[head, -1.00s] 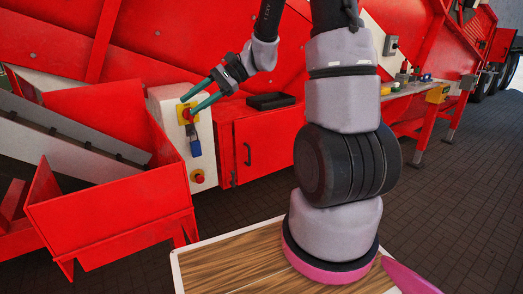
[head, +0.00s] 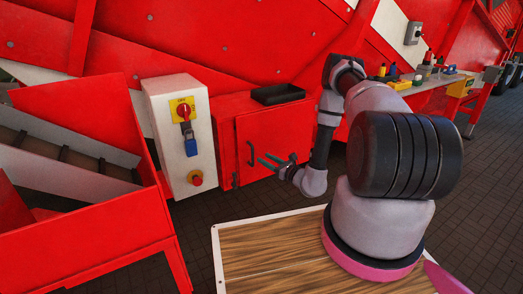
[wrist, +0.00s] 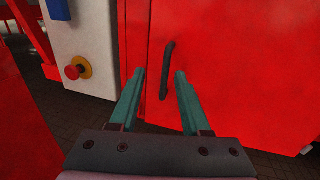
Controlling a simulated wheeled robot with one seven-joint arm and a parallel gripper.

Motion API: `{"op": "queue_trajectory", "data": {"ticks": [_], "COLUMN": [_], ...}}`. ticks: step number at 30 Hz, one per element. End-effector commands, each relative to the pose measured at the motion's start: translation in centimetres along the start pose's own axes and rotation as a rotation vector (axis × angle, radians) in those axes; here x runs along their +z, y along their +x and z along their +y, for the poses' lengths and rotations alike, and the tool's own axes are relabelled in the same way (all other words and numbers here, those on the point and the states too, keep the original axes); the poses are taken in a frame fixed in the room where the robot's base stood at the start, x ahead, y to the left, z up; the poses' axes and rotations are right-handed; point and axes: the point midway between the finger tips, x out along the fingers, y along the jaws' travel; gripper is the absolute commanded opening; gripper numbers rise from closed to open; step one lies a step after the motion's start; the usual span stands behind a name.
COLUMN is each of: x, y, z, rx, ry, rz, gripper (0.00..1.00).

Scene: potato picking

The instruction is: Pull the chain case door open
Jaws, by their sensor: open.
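The chain case door (head: 268,141) is a red panel on the front of a red box, and it looks shut. Its dark vertical handle (head: 250,153) is near the door's left edge. In the wrist view the handle (wrist: 167,70) stands upright, ahead of and between the teal fingers. My gripper (head: 264,162) is open and empty, just in front of the door near the handle's lower end. In the wrist view my gripper (wrist: 158,80) has its fingers apart on either side of the handle's line. I cannot tell whether the fingertips reach around it.
A white control box (head: 178,135) with a red-yellow rotary switch, blue padlock and red stop button (head: 196,178) stands left of the door. A black tray (head: 278,94) lies on top of the case. A wood-topped surface (head: 270,255) is below my arm.

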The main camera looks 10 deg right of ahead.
Motion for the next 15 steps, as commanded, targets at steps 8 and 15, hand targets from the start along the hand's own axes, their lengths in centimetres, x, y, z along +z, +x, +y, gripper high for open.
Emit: {"op": "queue_trajectory", "data": {"ticks": [8, 15], "x": [-1.6, -1.6], "y": [0.9, 5.5], "z": [-0.2, -0.4], "rx": [-0.041, -0.039], "ry": [0.010, 0.010], "rz": [0.013, 0.011], "gripper": [0.47, 0.47]}}
